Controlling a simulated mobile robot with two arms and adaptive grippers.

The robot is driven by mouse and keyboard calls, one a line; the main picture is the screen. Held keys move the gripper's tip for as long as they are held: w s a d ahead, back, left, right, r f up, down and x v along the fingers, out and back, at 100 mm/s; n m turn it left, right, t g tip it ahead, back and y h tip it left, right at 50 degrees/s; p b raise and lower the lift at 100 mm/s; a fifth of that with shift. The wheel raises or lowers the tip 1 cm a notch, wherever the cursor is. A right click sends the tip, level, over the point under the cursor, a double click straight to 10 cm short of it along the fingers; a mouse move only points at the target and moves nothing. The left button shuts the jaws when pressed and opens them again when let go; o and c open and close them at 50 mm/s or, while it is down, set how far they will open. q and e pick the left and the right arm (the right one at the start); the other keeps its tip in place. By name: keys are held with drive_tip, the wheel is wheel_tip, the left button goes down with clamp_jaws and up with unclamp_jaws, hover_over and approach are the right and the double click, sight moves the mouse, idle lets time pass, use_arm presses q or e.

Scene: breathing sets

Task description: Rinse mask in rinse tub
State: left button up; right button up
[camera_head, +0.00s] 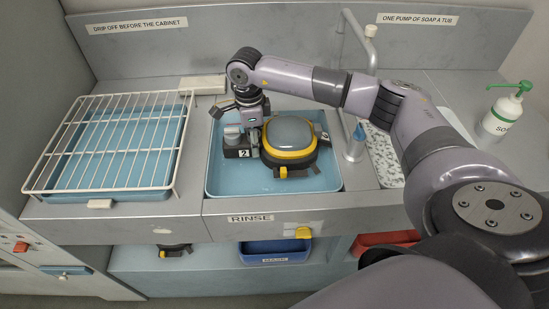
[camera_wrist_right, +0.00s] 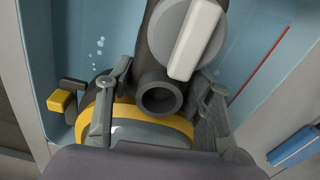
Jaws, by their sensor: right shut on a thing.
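The mask (camera_head: 290,137), with a grey visor and yellow rim, is in the light blue rinse tub (camera_head: 215,175) in the counter marked RINSE. A dark part with a tag "2" and a pale cap (camera_head: 232,131) sits at its left side; whether it is joined to the mask, I cannot tell. My right gripper (camera_head: 250,125) reaches down into the tub at the mask's left. In the right wrist view its fingers (camera_wrist_right: 160,108) stand on both sides of the mask's dark round port (camera_wrist_right: 160,97), shut on the mask. The fingertip contact is partly hidden. My left gripper is out of view.
A white wire rack (camera_head: 110,140) over a blue tray is at the left. A tap (camera_head: 355,145) stands at the tub's right, a soap bottle (camera_head: 503,110) at far right. Blue (camera_head: 275,250) and red (camera_head: 385,240) tubs and another dark mask (camera_head: 175,250) are below the counter.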

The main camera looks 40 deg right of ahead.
drive_tip(key=shift+r+p, duration=1.3)
drive_tip(key=shift+r, duration=1.4)
